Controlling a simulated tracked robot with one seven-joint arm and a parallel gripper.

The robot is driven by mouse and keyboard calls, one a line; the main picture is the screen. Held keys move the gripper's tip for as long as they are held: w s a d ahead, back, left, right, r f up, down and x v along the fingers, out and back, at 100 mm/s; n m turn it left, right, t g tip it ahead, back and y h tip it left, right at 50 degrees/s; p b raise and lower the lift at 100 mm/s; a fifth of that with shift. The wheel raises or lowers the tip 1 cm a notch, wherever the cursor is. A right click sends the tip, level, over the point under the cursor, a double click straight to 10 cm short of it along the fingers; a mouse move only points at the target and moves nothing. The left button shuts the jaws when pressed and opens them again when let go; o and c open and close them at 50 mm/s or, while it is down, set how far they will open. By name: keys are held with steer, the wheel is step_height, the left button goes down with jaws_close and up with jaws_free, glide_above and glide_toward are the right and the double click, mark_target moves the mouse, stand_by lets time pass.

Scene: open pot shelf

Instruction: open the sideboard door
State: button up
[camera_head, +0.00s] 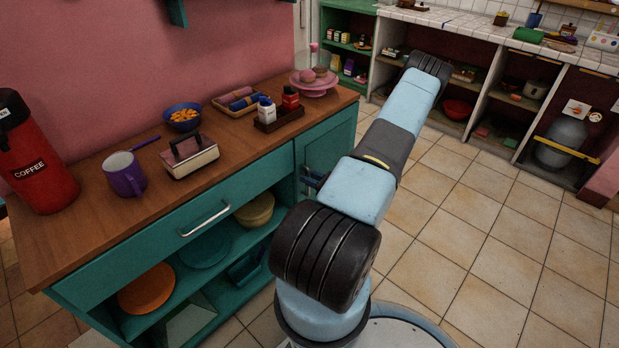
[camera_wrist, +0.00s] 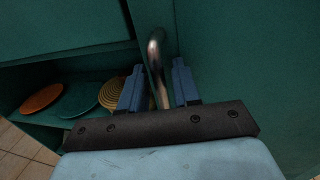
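The teal sideboard (camera_head: 225,215) has a wooden top and a door (camera_head: 340,135) at its right end, partly hidden by my arm. The door (camera_wrist: 235,75) fills the right of the wrist view and looks shut. Its upright metal handle (camera_wrist: 154,50) stands between the two blue fingers of my gripper (camera_wrist: 158,68). The fingers are apart, one on each side of the handle, and a narrow gap seems to show beside it. The handle's lower end is hidden by the gripper. In the head view my gripper is mostly hidden behind my arm.
The sideboard has a drawer with a metal handle (camera_head: 204,218) above open shelves holding an orange plate (camera_head: 147,288) and bowls. A mug (camera_head: 124,174), a blue bowl (camera_head: 183,116) and a pink stand (camera_head: 314,84) are on top. Tiled floor (camera_head: 480,235) to the right is clear.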

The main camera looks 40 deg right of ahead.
steer(key=shift+w, duration=0.2)
jaws_close()
stand_by(0.4)
